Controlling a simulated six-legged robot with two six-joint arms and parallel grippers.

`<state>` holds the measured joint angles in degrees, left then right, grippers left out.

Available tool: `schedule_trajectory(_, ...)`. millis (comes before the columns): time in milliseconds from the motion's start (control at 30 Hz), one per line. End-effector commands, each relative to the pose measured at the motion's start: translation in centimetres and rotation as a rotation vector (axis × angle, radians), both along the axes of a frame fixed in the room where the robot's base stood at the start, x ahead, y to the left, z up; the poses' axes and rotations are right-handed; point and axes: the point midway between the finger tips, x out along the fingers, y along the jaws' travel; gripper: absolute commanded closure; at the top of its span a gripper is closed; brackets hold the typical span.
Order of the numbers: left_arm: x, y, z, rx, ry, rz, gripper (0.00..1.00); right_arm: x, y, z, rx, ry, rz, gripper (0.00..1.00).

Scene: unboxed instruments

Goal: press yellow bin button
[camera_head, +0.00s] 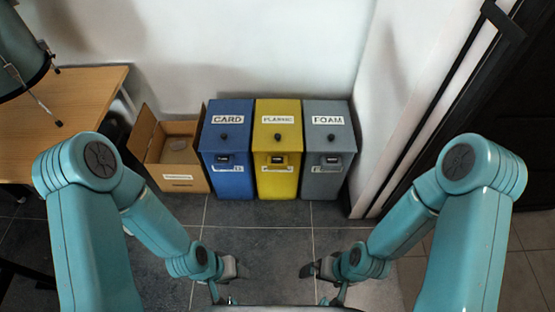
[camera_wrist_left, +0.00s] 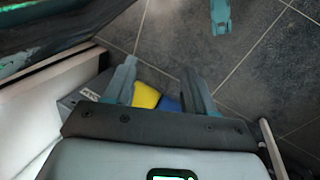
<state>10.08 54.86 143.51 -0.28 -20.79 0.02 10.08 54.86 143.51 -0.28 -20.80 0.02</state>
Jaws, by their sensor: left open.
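The yellow bin (camera_head: 264,184) labelled PLASTIC stands upright between the blue bin and the grey bin against the wall. A dark round knob (camera_head: 278,137) sits on its sloped lid, and a dark fitting (camera_head: 277,158) is on its front. In the left wrist view a small part of the yellow bin (camera_wrist_left: 146,96) shows between the fingers, at a distance. My left gripper (camera_head: 226,282) is open and empty, low in front of the bins and apart from them. My right gripper (camera_head: 325,282) hangs low to the right, with its fingertips apart and nothing visible between them.
The blue CARD bin (camera_head: 230,183) and grey FOAM bin (camera_head: 323,184) flank the yellow bin closely. An open cardboard box (camera_head: 182,180) sits left of them. A wooden table (camera_head: 92,88) is at the far left. A dark door frame (camera_head: 440,115) is at the right. Tiled floor in front is clear.

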Motion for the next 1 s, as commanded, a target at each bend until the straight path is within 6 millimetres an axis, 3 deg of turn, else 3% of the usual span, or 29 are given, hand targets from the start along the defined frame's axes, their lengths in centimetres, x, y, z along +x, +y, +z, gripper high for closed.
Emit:
schedule_trajectory(33, 0.0, 0.0, 0.0, 0.0, 0.0, 0.0, 0.61, 0.0, 0.0, 0.0, 0.0, 0.0, 0.0, 0.0)
schedule_trajectory(100, 0.01, 0.0, 0.0, 0.0, 0.0, 0.0, 0.84, 0.0, 0.0, 0.0, 0.0, 0.0, 0.0, 0.0)
schedule_trajectory(167, 0.0, 0.0, 0.0, 0.0, 0.0, 0.0, 1.0, 0.0, 0.0, 0.0, 0.0, 0.0, 0.0, 0.0)
schedule_trajectory(1000, 0.0, 0.0, 0.0, 0.0, 0.0, 0.0, 1.0, 0.0, 0.0, 0.0, 0.0, 0.0, 0.0, 0.0)
